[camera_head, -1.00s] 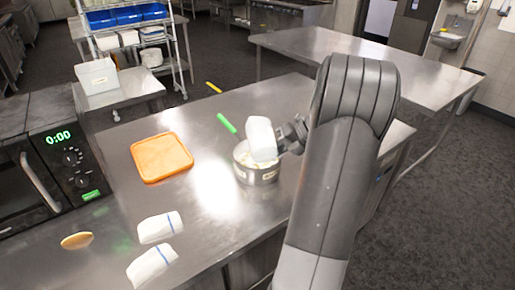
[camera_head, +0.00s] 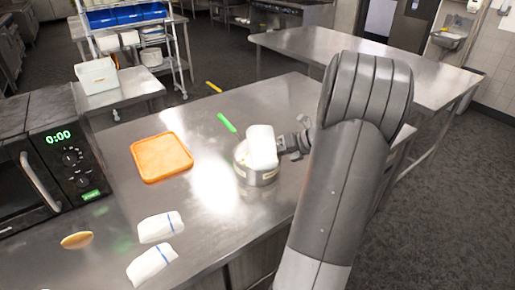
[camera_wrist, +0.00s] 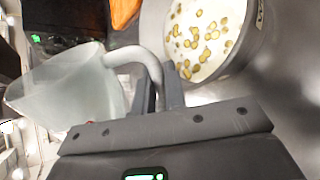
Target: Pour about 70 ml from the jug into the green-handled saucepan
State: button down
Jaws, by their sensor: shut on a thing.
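The pale translucent jug (camera_head: 262,147) is held above the saucepan (camera_head: 256,179) on the metal counter and hides part of it. My gripper (camera_head: 291,143) is to the jug's right. In the wrist view the gripper (camera_wrist: 160,92) is shut on the handle of the jug (camera_wrist: 70,90), whose body is at the left. The saucepan also shows in the wrist view (camera_wrist: 245,50), holding white liquid with several yellow-brown pieces. Its green handle (camera_head: 227,123) points to the back left. I cannot make out a stream or the jug's liquid level.
An orange board (camera_head: 161,157) lies left of the saucepan. Two white packets with blue stripes (camera_head: 160,227) (camera_head: 151,264) and a tan round item (camera_head: 77,240) lie nearer. A microwave (camera_head: 40,160) stands at the left. The counter behind the saucepan is mostly clear.

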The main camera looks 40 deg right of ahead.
jog(key=shift+w+d+r+n+t, duration=0.1)
jog(key=shift+w+r+n+t, duration=0.1)
jog(key=shift+r+n+t, duration=0.1)
jog(key=shift+w, duration=0.1)
jog(key=shift+d+f+t+h, duration=0.1)
jog(key=shift+d+t+h, duration=0.05)
jog(key=shift+t+h, duration=0.2)
dwell(1.6)
jog(key=shift+w+d+n+t, duration=0.1)
jog(key=shift+w+n+t, duration=0.15)
jog(key=shift+n, duration=0.15)
jog(key=shift+w+r+n+t+b, duration=0.1)
jog(key=shift+r+n+t+b, duration=0.25)
jog(key=shift+r+n+t, duration=0.25)
jog(key=shift+s+a+n+t+b, duration=0.2)
jog(key=shift+s+n+t+b, duration=0.3)
jog(key=shift+n+t, duration=0.55)
jog(key=shift+s+a+r+n+t, duration=0.15)
jog(key=shift+s+n+t, duration=0.15)
jog(key=shift+n+t, duration=0.35)
jog(key=shift+s+a+r+n+t, duration=0.15)
jog(key=shift+s+n+t, duration=0.2)
jog(key=shift+t, duration=0.35)
